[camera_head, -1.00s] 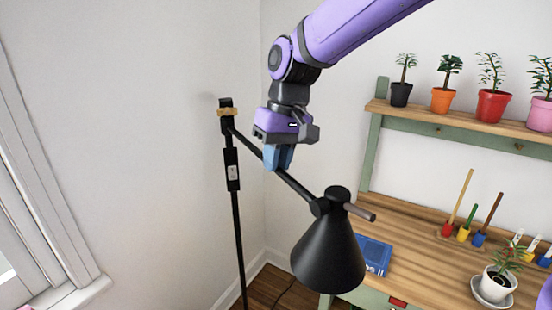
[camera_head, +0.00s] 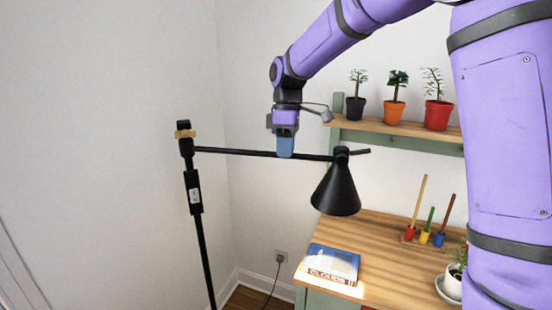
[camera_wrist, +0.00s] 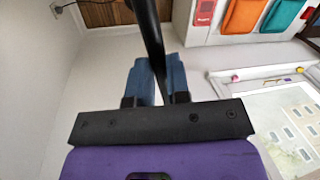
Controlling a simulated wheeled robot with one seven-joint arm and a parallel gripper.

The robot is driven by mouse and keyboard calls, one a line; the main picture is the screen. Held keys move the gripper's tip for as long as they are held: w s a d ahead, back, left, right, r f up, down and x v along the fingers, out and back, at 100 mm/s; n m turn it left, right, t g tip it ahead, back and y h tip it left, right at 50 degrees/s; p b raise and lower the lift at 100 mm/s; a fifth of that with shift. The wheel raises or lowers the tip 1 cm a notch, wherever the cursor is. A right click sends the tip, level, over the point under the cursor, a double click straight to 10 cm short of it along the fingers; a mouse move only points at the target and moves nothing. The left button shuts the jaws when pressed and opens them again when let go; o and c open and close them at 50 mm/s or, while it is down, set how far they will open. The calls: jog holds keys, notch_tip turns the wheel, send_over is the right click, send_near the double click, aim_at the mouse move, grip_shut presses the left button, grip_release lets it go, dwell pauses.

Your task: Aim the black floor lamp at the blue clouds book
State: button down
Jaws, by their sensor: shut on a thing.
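The black floor lamp (camera_head: 197,205) stands at the left in the head view, with a thin upright pole and a nearly level arm (camera_head: 235,151). Its black cone shade (camera_head: 337,190) hangs at the arm's right end, opening downward. The blue clouds book (camera_head: 333,262) lies on the wooden desk, below the shade in the picture, in a bright patch of light. My gripper (camera_head: 285,148) is shut on the lamp arm between pole and shade. In the wrist view, the blue fingers (camera_wrist: 160,80) have the black lamp arm (camera_wrist: 150,35) between them.
The wooden desk (camera_head: 385,250) holds colored pegs (camera_head: 425,225) and a white pot (camera_head: 452,281) at the right. A shelf (camera_head: 400,127) above carries several potted plants. A cord runs to a wall outlet (camera_head: 281,257). Open wall and floor lie around the pole.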

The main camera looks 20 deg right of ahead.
jog(key=shift+w+d+n, duration=0.3)
jog(key=shift+w+n, duration=0.1)
jog(key=shift+w, duration=0.5)
jog(key=shift+w+d+n, duration=0.3)
jog(key=shift+w+n, duration=0.1)
jog(key=shift+w, duration=0.45)
jog(key=shift+w+d+n, duration=0.3)
jog(key=shift+w+n, duration=0.1)
jog(key=shift+w, duration=0.5)
jog(key=c, duration=1.1)
grip_release()
notch_tip(320, 180, up, 11)
jog(key=w, duration=0.2)
jog(key=shift+d+f, duration=0.2)
jog(key=shift+d, duration=0.05)
